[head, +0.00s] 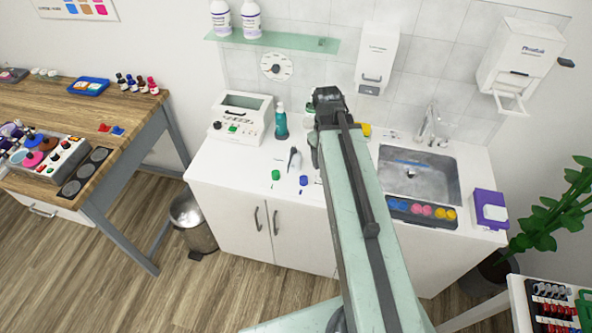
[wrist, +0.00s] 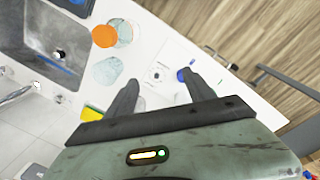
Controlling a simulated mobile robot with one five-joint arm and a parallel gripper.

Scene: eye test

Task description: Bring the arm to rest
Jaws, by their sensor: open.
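My arm (head: 362,210) is raised and stretches out over the white counter (head: 240,180) in the head view. My gripper is hidden behind the arm there. In the wrist view my gripper (wrist: 158,78) is open, its two dark fingers wide apart above the counter. Nothing is held between the fingers. A small white item with a dark spot (wrist: 157,74) shows between the fingertips, and a blue cap (wrist: 182,75) lies by the right fingertip.
A sink (head: 420,172), a purple box (head: 490,208) and a teal bottle (head: 281,122) are on the counter. The wrist view shows an orange round thing (wrist: 104,36), a clear glass (wrist: 107,72) and a yellow-green sponge (wrist: 92,113) near the left finger. A bin (head: 192,222) stands on the floor.

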